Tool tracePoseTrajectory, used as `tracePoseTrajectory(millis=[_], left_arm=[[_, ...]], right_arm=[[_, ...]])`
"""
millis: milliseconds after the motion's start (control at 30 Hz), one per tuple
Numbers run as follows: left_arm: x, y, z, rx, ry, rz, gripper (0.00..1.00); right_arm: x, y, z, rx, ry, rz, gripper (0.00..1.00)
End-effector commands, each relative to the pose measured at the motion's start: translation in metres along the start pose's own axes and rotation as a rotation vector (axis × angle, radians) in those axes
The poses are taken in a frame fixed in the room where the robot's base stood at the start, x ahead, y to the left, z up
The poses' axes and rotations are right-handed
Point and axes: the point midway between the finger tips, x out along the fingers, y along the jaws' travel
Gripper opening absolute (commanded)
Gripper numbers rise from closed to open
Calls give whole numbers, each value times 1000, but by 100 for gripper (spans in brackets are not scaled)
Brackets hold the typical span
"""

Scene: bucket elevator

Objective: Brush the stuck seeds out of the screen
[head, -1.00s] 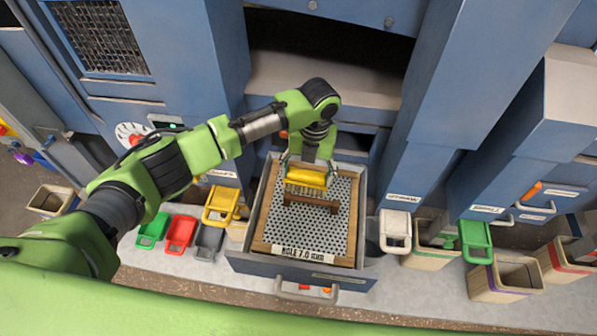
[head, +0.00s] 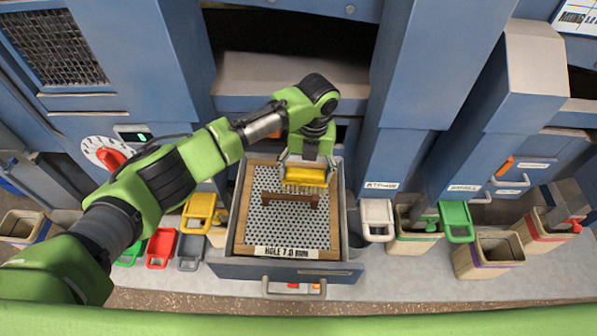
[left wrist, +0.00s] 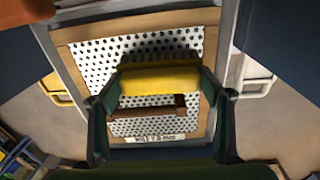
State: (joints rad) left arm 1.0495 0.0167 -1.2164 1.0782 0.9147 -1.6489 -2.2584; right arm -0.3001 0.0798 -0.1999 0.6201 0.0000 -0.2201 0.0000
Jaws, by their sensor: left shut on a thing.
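The screen (head: 275,225) is a white perforated plate in a wooden frame, lying in an open drawer. Its label reads about "HOLE 7.0 MM". A brown bar (head: 280,198) crosses its middle. My left gripper (head: 306,164) is shut on a yellow brush (head: 305,173), bristles downward, over the back right part of the screen, just behind the bar. I cannot tell whether the bristles touch the plate. In the left wrist view the yellow brush (left wrist: 160,80) sits between both fingers above the screen (left wrist: 95,72). Single stuck seeds cannot be told from the holes. My right gripper is not in view.
The blue drawer (head: 235,267) stands out from the machine, its walls around the screen. Yellow, red and grey scoops (head: 160,248) lie to its left.

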Motion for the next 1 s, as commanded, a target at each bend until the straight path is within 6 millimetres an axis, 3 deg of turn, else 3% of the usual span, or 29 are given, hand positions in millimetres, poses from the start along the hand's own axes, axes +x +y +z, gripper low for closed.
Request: tracePoseTrajectory(millis=[700, 1000], left_arm=[[4, -48, 2, 1, 0, -2, 55], [-1, -47, 1, 2, 1, -4, 55]], right_arm=[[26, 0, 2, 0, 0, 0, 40], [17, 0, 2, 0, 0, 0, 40]])
